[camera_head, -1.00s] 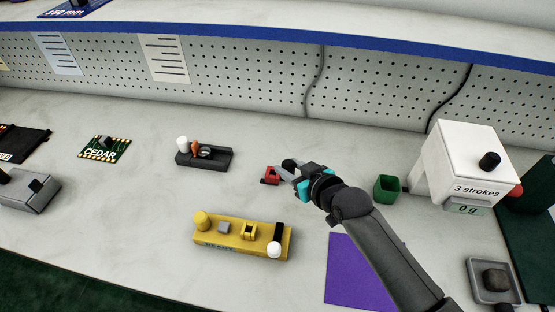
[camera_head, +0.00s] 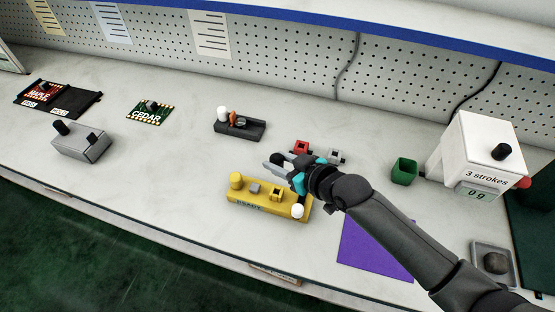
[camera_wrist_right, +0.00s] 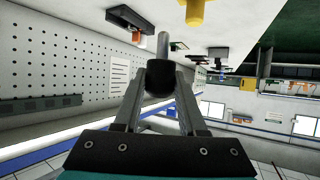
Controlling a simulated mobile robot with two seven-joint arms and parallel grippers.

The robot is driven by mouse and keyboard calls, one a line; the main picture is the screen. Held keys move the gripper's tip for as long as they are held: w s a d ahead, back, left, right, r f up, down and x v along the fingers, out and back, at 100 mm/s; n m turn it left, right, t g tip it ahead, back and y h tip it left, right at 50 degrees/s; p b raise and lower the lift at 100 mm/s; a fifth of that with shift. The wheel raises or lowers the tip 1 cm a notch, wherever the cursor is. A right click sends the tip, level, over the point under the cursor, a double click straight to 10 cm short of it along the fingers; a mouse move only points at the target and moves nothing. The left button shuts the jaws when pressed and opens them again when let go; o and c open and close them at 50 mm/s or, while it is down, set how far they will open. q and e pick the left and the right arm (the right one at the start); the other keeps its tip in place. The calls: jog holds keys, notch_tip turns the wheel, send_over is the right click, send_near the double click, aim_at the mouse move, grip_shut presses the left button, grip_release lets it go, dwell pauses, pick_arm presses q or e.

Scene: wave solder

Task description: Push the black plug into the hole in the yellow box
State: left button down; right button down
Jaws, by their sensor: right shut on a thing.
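The yellow box (camera_head: 262,207) lies on the bench with a yellow knob at its left end, a grey block, a raised square socket with a dark hole (camera_head: 277,195) and a white knob at its right end. My right gripper (camera_head: 276,162) is above and behind the box, apart from it. In the right wrist view it is shut on a black rounded piece, which looks like the black plug (camera_wrist_right: 159,80), with a grey rod beyond it. A yellow part, likely of the box, shows at the top of that view (camera_wrist_right: 193,10). My left gripper is not in view.
A red block (camera_head: 301,147) and a grey block (camera_head: 336,156) stand just behind my right gripper. A dark fixture (camera_head: 240,130) is further back left. A green cup (camera_head: 404,171), a white box (camera_head: 487,150) and a purple mat (camera_head: 372,250) are to the right.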

jog(key=b, duration=0.5)
send_over(279, 188)
jog(key=s, duration=0.2)
jog(key=shift+w+a+f, duration=0.1)
jog(key=shift+f, duration=1.7)
jog(key=shift+w+f, duration=0.1)
jog(key=shift+f, duration=1.7)
jog(key=shift+f, duration=0.2)
jog(key=shift+f+b, duration=1.25)
jog(key=shift+f, duration=0.1)
jog(key=shift+f+b, duration=0.35)
jog(key=shift+f, duration=0.2)
jog(key=shift+c, duration=2)
grip_release()
